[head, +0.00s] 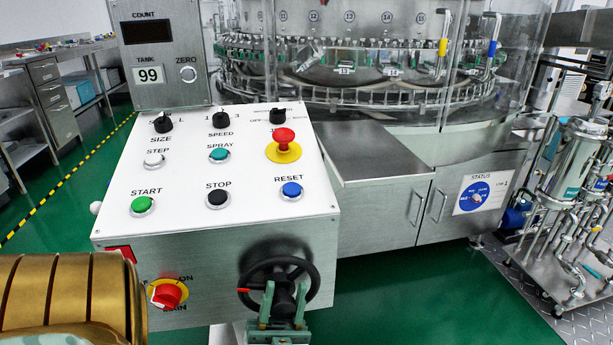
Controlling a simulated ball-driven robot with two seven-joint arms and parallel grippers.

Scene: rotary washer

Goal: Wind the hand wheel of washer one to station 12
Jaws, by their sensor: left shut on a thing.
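The black hand wheel (310,272) is on the lower front face of the control box. A small red mark (243,290) shows at its left rim. My left gripper (284,308), with green fingers, is at the lower part of the wheel and shut on it. The exact part between the fingers is partly hidden. The rotary washer (380,100) stands behind, with station numbers from 11 to 15 showing along its top, 13 (349,17) near the middle. My right gripper is not in view.
The control panel (120,190) has several buttons, including a red emergency stop (284,138). A red main switch (168,293) sits left of the wheel. A steel cabinet (385,215) is behind to the right. Green floor is open right of the box.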

